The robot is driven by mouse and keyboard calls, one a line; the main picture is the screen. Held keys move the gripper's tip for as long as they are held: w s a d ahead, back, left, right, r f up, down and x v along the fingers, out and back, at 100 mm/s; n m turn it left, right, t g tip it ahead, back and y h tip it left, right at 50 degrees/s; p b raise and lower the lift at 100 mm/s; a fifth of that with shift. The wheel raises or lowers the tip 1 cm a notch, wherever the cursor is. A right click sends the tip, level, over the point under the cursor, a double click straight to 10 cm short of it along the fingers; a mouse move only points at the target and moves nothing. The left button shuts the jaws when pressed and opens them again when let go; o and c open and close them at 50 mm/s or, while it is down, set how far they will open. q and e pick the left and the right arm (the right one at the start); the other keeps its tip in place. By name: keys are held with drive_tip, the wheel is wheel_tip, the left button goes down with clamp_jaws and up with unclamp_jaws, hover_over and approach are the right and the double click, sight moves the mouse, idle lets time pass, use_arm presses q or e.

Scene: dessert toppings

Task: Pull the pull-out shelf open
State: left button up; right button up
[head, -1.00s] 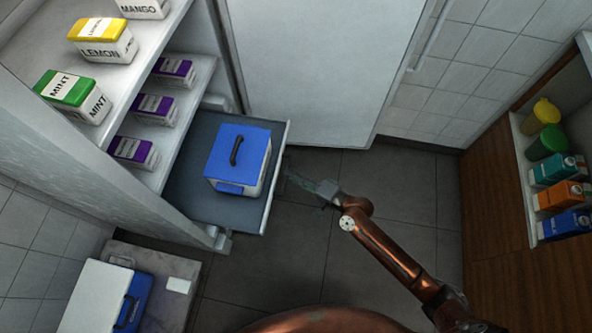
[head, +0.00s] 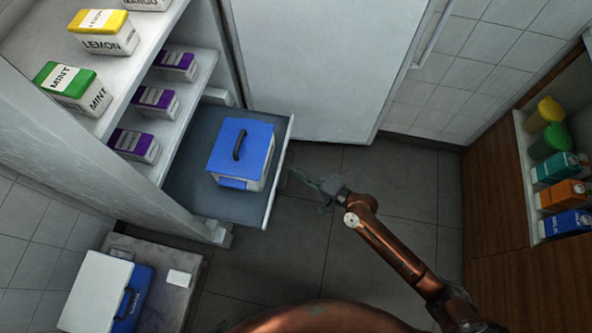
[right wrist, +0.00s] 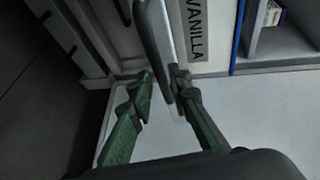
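The pull-out shelf (head: 205,205) is grey with a pale front panel (head: 277,180) and stands drawn out from the white cabinet. A white box with a blue lid (head: 240,150) and black handle sits on it. My right gripper (head: 306,192) is just right of the front panel. In the right wrist view its green fingers (right wrist: 164,95) are apart, with a grey bar (right wrist: 152,35) reaching down near their tips; contact cannot be told. A "VANILLA" label (right wrist: 193,28) shows beyond.
Cabinet shelves at left hold a green mint box (head: 68,85), a yellow lemon box (head: 103,32) and purple boxes (head: 135,145). A blue and white cooler (head: 105,290) stands bottom left. Cartons (head: 562,195) stand in a wooden cabinet at right. The floor (head: 390,180) is clear.

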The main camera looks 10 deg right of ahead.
drive_tip(key=v, duration=1.1)
drive_tip(key=shift+s, duration=0.25)
drive_tip(key=shift+d, duration=0.1)
